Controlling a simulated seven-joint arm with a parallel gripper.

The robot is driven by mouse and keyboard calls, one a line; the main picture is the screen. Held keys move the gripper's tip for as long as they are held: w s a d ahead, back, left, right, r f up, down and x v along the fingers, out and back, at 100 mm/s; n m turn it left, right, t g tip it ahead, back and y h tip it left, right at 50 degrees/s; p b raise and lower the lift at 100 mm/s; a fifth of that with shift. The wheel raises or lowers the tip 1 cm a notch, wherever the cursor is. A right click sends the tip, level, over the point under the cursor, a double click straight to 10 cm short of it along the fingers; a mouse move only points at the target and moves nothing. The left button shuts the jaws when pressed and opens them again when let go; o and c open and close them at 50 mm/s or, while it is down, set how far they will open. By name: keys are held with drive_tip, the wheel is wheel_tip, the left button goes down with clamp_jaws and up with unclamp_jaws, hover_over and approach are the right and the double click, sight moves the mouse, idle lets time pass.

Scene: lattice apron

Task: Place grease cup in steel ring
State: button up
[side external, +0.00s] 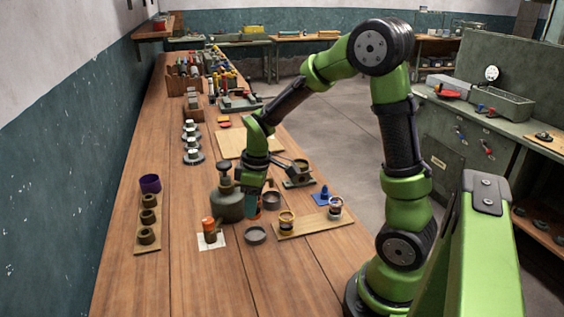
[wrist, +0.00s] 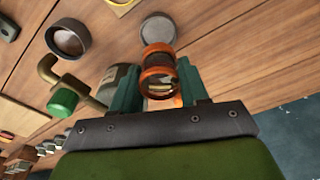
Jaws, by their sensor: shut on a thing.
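The grease cup (wrist: 160,72), a small clear-bodied cup with orange rims, is held between the fingers of my gripper (wrist: 157,88) in the wrist view. In the side external view only a bit of its orange (side external: 258,213) shows by my gripper (side external: 254,205), just above the bench. Two round grey pieces are near: a shallow one (side external: 255,235) in front and a darker one (side external: 271,200) just behind right. The wrist view shows a pale shallow round piece (wrist: 157,28) beyond the cup and a dark-walled ring (wrist: 68,38) to the left. I cannot tell for sure which is the steel ring.
A dark oil can (side external: 228,205) stands close left of my gripper. An orange-topped cylinder (side external: 209,232) stands on white paper. A wooden board (side external: 310,223) with two jars lies to the right, a blue cone (side external: 324,193) behind it. Bare bench lies in front.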

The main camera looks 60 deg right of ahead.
sight(259, 199)
wheel_tip(259, 199, down, 7)
drive_tip(key=shift+r, duration=0.1)
idle(0.4)
drive_tip(key=shift+f, duration=0.2)
drive_tip(key=o, duration=1.1)
drive_tip(key=shift+r, duration=0.15)
drive_tip(key=r, duration=0.4)
drive_tip(key=s+r, duration=0.1)
drive_tip(key=r, duration=0.6)
drive_tip(key=shift+s+d+r, duration=0.2)
drive_tip(key=shift+d+r, duration=0.05)
drive_tip(key=shift+r, duration=0.15)
drive_tip(key=s+a+r+m+t, duration=0.2)
drive_tip(key=s+a+r, duration=0.1)
drive_tip(key=s+a+r+m+t+y, duration=0.1)
drive_tip(key=s+a+r+m+t, duration=0.1)
drive_tip(key=s+a+r+m, duration=0.1)
drive_tip(key=s+a+r+m+t, duration=0.1)
drive_tip(key=s+a+r+m, duration=0.2)
drive_tip(key=s+a+r, duration=0.1)
drive_tip(key=shift+s+a+r+t, duration=0.1)
drive_tip(key=shift+s+a+t, duration=0.15)
drive_tip(key=shift+a+t, duration=0.15)
